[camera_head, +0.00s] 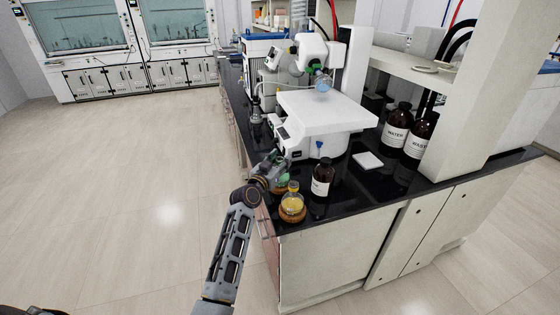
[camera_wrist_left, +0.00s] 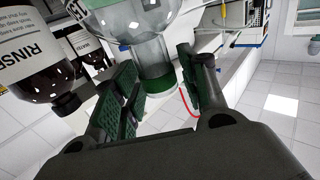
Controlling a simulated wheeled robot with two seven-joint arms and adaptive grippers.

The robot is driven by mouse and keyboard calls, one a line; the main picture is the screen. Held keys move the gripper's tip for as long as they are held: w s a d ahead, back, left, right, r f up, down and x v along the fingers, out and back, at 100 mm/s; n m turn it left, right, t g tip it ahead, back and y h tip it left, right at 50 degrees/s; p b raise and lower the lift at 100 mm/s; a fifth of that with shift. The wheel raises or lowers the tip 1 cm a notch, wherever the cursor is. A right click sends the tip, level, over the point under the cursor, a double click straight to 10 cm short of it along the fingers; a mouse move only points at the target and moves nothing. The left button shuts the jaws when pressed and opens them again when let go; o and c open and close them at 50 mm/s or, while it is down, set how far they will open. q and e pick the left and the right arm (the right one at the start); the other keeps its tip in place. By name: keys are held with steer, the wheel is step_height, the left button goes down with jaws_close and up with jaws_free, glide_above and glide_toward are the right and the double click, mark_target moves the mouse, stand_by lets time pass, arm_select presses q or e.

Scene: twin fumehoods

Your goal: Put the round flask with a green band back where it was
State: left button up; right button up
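The round flask with a green band (camera_wrist_left: 160,84) is clear glass. In the left wrist view its round body is at the top and its banded neck lies between my left gripper's finger pads (camera_wrist_left: 162,88). My right gripper is not in view.
A yellow-filled flask (camera_head: 292,197) on a cork ring (camera_head: 292,214) stands close by, with a brown bottle (camera_head: 321,180) to its right. A white instrument (camera_head: 325,115) stands behind. Brown waste bottles (camera_head: 397,128) and a white pad (camera_head: 368,160) are farther right.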

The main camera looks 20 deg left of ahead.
arm_select(q)
steer(key=shift+r, duration=0.15)
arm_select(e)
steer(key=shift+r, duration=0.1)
arm_select(q)
steer(key=shift+s+a+r+p, duration=0.15)
steer(key=shift+s+r+p, duration=0.25)
steer(key=shift+s, duration=0.35)
steer(key=shift+s+a+r+b, duration=0.1)
steer(key=shift+s+a+b, duration=0.15)
steer(key=shift+s, duration=1.45)
steer(key=shift+s+a+f+b, duration=0.1)
steer(key=shift+s+a, duration=0.3)
steer(key=shift+s, duration=1.35)
steer(key=shift+s+a+r+b, duration=0.1)
steer(key=shift+s+a+b, duration=0.15)
steer(key=shift+s, duration=1.45)
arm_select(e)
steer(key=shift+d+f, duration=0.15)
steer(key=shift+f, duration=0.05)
